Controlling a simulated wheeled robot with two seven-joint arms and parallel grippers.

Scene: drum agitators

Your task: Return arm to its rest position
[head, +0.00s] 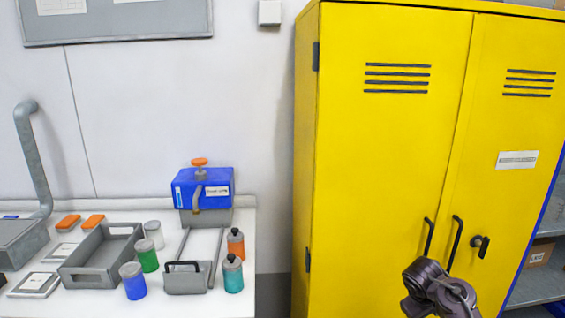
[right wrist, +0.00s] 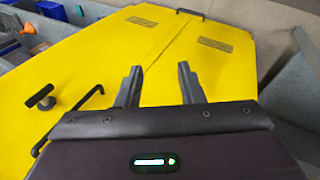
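My right arm (head: 440,290) shows as a dark jointed part at the lower right of the head view, in front of the yellow cabinet. I cannot make out its fingertips there. In the right wrist view my right gripper (right wrist: 159,85) has its two grey fingers apart with nothing between them. Beyond the fingers is the yellow face of the cabinet (right wrist: 100,60). My left gripper is in neither view.
The tall yellow cabinet (head: 390,150) has both doors shut, with black handles (head: 456,243) near my right arm. At left, a white bench (head: 240,290) carries a grey tray (head: 88,281), several jars and bottles, and a blue device (head: 205,187). Grey shelves (head: 535,285) stand at far right.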

